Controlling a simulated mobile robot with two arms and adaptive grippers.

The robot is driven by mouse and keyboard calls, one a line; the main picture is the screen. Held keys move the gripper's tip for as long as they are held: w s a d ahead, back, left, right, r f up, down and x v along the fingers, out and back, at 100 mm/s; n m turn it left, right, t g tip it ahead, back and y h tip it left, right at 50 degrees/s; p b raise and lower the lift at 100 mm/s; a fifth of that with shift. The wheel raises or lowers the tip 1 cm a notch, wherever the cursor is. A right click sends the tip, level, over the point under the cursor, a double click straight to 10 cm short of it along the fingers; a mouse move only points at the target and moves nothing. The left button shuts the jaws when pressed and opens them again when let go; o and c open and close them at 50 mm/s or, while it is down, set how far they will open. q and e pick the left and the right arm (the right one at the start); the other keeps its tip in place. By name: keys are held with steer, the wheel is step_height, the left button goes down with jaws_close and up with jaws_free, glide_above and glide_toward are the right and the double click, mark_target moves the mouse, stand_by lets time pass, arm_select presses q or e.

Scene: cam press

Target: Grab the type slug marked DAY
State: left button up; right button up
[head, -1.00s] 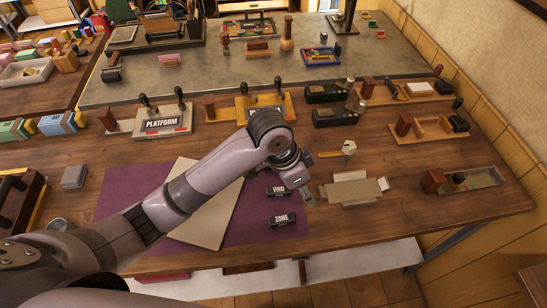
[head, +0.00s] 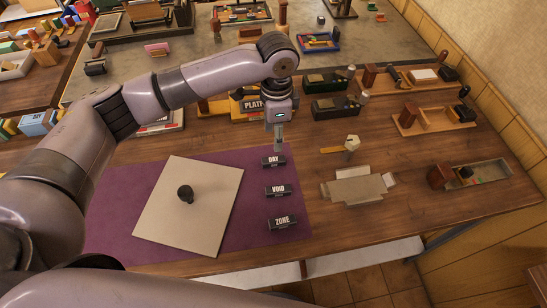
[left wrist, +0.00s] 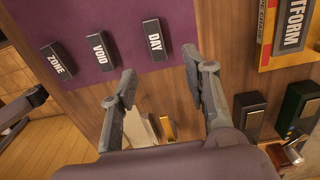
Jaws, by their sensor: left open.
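The DAY slug (head: 272,161) is a small black block with white letters. It lies on the purple mat (head: 130,200) near its upper right corner, and shows in the left wrist view (left wrist: 155,40). My left gripper (head: 279,146) points down just behind the slug in the head view. In the left wrist view the gripper (left wrist: 160,62) is open and empty, its two fingertips apart with the slug just beyond them. The VOID slug (head: 278,190) and ZONE slug (head: 282,223) lie in a column below DAY. My right gripper does not show.
A beige board (head: 205,230) with a small black knob-like piece (head: 185,193) lies on the mat. Right of the mat are a cardboard piece (head: 357,189) and a wooden-handled tool (head: 340,148). A PLATFORM stand (head: 250,107) and black boxes (head: 335,107) stand behind the gripper.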

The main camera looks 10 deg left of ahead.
arm_select(q)
glide_above(276, 158)
step_height(276, 158, down, 4)
steer(key=shift+w+f+p, duration=0.15)
steer(key=shift+f+p, duration=0.05)
steer(key=shift+p, duration=0.2)
steer(key=shift+f, duration=0.25)
steer(key=f, duration=0.1)
steer(key=f+p, duration=0.1)
steer(key=f, duration=0.1)
steer(key=f+p, duration=0.1)
steer(key=shift+s+f, duration=0.2)
steer(key=shift+s, duration=0.05)
steer(key=shift+f, duration=0.2)
steer(key=shift+c, duration=0.5)
jaws_close()
